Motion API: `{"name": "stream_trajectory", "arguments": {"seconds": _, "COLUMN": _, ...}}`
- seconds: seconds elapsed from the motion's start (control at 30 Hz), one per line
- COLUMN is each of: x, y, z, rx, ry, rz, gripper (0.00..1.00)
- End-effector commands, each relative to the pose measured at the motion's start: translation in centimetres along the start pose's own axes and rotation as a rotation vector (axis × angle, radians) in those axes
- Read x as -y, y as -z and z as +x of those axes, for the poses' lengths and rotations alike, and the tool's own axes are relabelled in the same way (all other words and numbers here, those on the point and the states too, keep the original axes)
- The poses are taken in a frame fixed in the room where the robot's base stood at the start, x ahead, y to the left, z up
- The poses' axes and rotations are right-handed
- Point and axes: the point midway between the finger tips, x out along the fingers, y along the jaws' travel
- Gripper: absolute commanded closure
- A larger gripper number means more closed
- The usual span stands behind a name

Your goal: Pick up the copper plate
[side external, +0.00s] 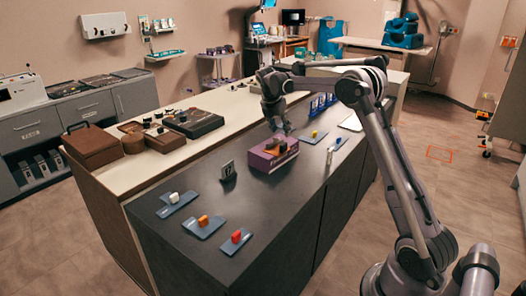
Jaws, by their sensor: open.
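My gripper (281,127) is open and points down above the purple box (272,158), with a visible gap below it. The box stands on the dark grey counter (258,199). Small dark and orange-brown items (277,146) sit on top of the box under my gripper; they are too small to tell apart. I cannot make out for sure which thing is the copper plate.
Blue-grey pads bear a white block (174,197), an orange block (203,220), a red block (236,236) and a yellow block (314,133). A small dark stand (228,171) is left of the box. A blue rack (321,103) stands behind.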

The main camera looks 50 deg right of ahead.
Motion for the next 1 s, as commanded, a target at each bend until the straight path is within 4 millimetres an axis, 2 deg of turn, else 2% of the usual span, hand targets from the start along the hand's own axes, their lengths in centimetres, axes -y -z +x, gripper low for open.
{"name": "stream_trajectory", "arguments": {"seconds": 0.2, "x": 0.0, "y": 0.0, "z": 3.1, "rx": 0.000, "ry": -0.001, "rz": 0.003, "gripper": 0.57}}
{"name": "stream_trajectory", "arguments": {"seconds": 0.47, "x": 0.0, "y": 0.0, "z": 4.4, "rx": 0.000, "ry": -0.001, "rz": 0.003, "gripper": 0.57}}
{"name": "stream_trajectory", "arguments": {"seconds": 0.8, "x": -0.2, "y": 0.0, "z": 8.6, "rx": 0.000, "ry": -0.002, "rz": 0.004, "gripper": 0.57}}
{"name": "stream_trajectory", "arguments": {"seconds": 1.0, "x": -0.2, "y": 0.0, "z": 9.1, "rx": 0.000, "ry": -0.002, "rz": 0.003, "gripper": 0.57}}
